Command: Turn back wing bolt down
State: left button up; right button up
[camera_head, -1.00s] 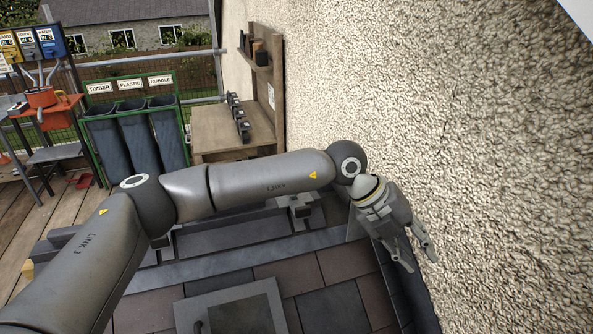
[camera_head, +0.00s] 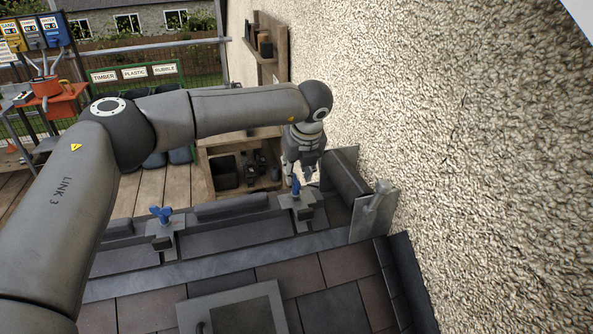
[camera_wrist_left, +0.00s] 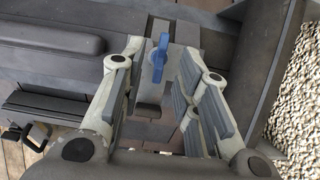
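One blue wing bolt (camera_head: 296,186) stands upright on a grey clamp (camera_head: 300,205) at the ridge beside the wall. Another blue wing bolt (camera_head: 161,214) stands on a clamp further left. My left gripper (camera_head: 303,174) is above and beside the wall-side bolt, pointing down. In the left wrist view its fingers (camera_wrist_left: 155,85) are spread, with the blue wing bolt (camera_wrist_left: 159,58) showing between them. I cannot tell whether either finger touches it. My right gripper is out of view.
The rough wall (camera_head: 450,150) rises close on the right. A grey upright plate with a rod (camera_head: 375,207) stands at the ridge end by the wall. Roof tiles (camera_head: 335,262) and a roof window (camera_head: 235,310) lie in front. A wooden shelf unit (camera_head: 243,165) stands behind.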

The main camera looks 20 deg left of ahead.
aim_at(296, 178)
pick_arm(q)
jog(key=shift+p+x, duration=0.45)
jog(key=shift+x, duration=1.3)
